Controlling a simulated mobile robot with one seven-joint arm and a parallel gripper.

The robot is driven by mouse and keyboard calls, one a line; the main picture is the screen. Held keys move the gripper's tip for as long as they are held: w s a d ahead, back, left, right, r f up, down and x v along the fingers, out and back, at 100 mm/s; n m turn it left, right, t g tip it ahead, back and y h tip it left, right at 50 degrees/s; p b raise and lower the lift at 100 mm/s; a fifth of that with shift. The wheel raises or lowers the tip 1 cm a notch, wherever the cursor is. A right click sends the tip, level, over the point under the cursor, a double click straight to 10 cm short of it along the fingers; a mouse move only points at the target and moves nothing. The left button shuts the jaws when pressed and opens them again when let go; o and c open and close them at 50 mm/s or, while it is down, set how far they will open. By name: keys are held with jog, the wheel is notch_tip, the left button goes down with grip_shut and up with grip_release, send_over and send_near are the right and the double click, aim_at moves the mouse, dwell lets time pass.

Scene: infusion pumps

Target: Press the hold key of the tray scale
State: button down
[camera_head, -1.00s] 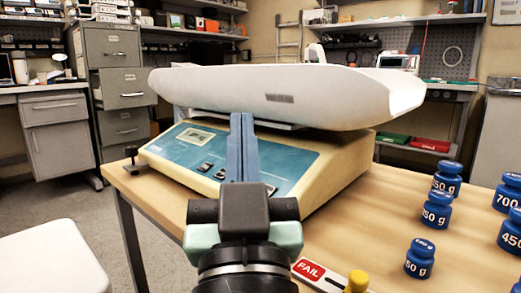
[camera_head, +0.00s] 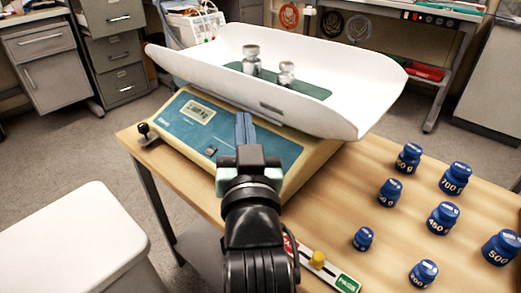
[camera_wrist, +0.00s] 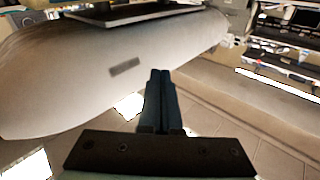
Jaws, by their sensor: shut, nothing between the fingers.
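The tray scale has a cream body with a blue front panel (camera_head: 185,135) and a wide white tray (camera_head: 340,85) above it. A small display (camera_head: 198,111) sits at the panel's upper left. One dark key (camera_head: 211,150) shows left of my gripper; my gripper and wrist hide the panel to its right, and I cannot read which key is hold. My gripper (camera_head: 243,116) is shut and empty, its blue-grey fingers pointing at the panel side below the tray. In the wrist view the shut fingers (camera_wrist: 160,74) stand before the tray's pale side (camera_wrist: 70,85); contact cannot be told.
Two metal weights (camera_head: 251,60) stand on a green mat in the tray. Several blue weights (camera_head: 442,218) stand on the table's right. A FAIL/PASS slider (camera_head: 318,260) lies near the front edge. A white-topped bin (camera_head: 70,240) stands at left. The tray overhangs the panel.

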jog(key=s+g+p, duration=0.2)
jog(key=p, duration=0.8)
jog(key=s+m+g+p, duration=0.1)
jog(key=g+p, duration=0.2)
jog(key=p, duration=0.8)
jog(key=s+a+m+g+p, duration=0.1)
jog(key=s+g+p, duration=0.1)
jog(key=p, duration=0.8)
jog(key=shift+s+g+y+p, duration=0.3)
jog(key=shift+g+p, duration=0.05)
jog(key=shift+g, duration=0.05)
jog(key=shift+d, duration=0.1)
jog(key=shift+w+d+f+b, duration=0.1)
jog(key=shift+w+f+b, duration=0.05)
jog(key=shift+f+b, duration=0.45)
jog(key=f+b, duration=0.2)
jog(key=w+d+f+b, duration=0.1)
jog(key=b, duration=0.1)
jog(key=f+b, duration=0.2)
jog(key=shift+w+d+f, duration=0.35)
jog(key=shift+w+d+f+b, duration=0.25)
jog(key=shift+f+b, duration=0.3)
jog(key=shift+b, duration=0.15)
